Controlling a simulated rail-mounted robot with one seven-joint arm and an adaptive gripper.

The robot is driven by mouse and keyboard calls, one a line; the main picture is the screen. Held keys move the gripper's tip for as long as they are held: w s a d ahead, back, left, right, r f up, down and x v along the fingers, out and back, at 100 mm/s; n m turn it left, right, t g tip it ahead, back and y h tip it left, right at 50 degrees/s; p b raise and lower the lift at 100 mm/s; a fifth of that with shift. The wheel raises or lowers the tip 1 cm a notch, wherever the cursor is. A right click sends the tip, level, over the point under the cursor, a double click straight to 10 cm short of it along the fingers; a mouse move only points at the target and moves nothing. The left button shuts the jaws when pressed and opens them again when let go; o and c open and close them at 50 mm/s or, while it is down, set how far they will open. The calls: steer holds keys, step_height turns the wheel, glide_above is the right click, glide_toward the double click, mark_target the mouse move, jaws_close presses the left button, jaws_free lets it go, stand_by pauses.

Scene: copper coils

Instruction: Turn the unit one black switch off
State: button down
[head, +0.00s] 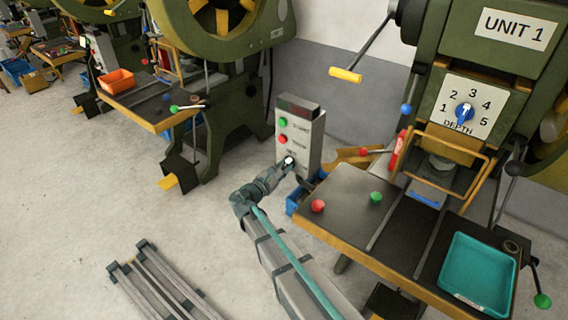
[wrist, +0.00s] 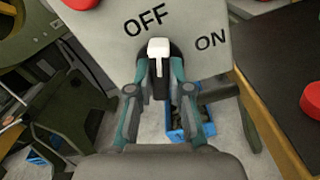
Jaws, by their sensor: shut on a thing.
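The unit one control box (head: 299,137) is a grey upright box beside the UNIT 1 press. Its black switch (head: 289,161) is low on the front face, with a pale tip. In the wrist view the switch's white-tipped lever (wrist: 158,48) points upward between the OFF and ON labels, nearer to OFF. My gripper (head: 281,168) is at the switch from the front. In the wrist view my gripper (wrist: 159,72) has one finger on each side of the switch and is shut on it. The fingers hide part of its black base.
Green and red buttons (head: 283,139) sit above the switch. The press table (head: 340,190) stands close on the right, with red and green knobs and a teal tray (head: 476,274). A blue bin (wrist: 184,124) is below the box. Floor on the left is mostly open.

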steer(key=n+p, duration=0.2)
steer(key=n, duration=0.2)
steer(key=shift+p, duration=0.35)
stand_by(0.3)
steer(key=c, duration=1.1)
jaws_free()
steer(key=v, duration=1.2)
